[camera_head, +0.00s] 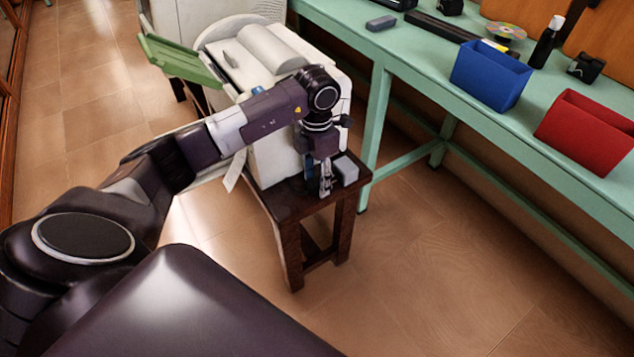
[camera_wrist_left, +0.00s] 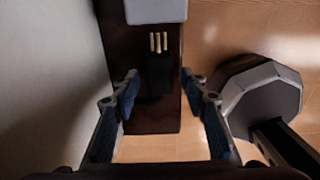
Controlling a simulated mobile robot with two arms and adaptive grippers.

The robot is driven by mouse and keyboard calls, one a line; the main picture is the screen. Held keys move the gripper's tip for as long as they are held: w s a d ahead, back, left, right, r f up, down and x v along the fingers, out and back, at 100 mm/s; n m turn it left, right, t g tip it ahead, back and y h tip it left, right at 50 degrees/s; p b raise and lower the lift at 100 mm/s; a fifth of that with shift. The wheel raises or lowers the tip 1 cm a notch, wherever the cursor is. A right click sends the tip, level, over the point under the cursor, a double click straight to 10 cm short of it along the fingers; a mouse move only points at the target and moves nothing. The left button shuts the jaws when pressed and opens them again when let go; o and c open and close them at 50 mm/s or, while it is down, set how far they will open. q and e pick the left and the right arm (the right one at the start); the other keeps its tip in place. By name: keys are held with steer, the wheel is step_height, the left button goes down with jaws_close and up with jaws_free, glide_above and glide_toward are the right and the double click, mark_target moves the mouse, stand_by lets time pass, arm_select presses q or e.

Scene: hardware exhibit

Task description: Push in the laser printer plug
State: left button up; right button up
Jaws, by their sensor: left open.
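The white laser printer (camera_head: 272,158) stands on a small dark wooden stool (camera_head: 290,205). A black plug (camera_wrist_left: 159,75) with brass prongs shows in the left wrist view, over the dark stool top. Its prongs point toward a light grey block (camera_wrist_left: 156,10), with a gap between them. The block also shows in the head view (camera_head: 346,169), on the stool's right corner. My left gripper (camera_head: 319,184) is beside the printer, pointing down. Its fingers (camera_wrist_left: 160,84) are open, one on each side of the plug, and do not appear to touch it. My right gripper is out of view.
A green bench (camera_head: 410,45) stands at the right, holding a blue bin (camera_head: 490,76), a red bin (camera_head: 585,130) and a dark bottle (camera_head: 545,42). The printer's side wall is close to the left gripper. Tiled floor (camera_head: 440,270) is clear right of the stool.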

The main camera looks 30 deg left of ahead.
arm_select(q)
steer(key=shift+f, duration=0.6)
steer(key=shift+c, duration=0.3)
jaws_close()
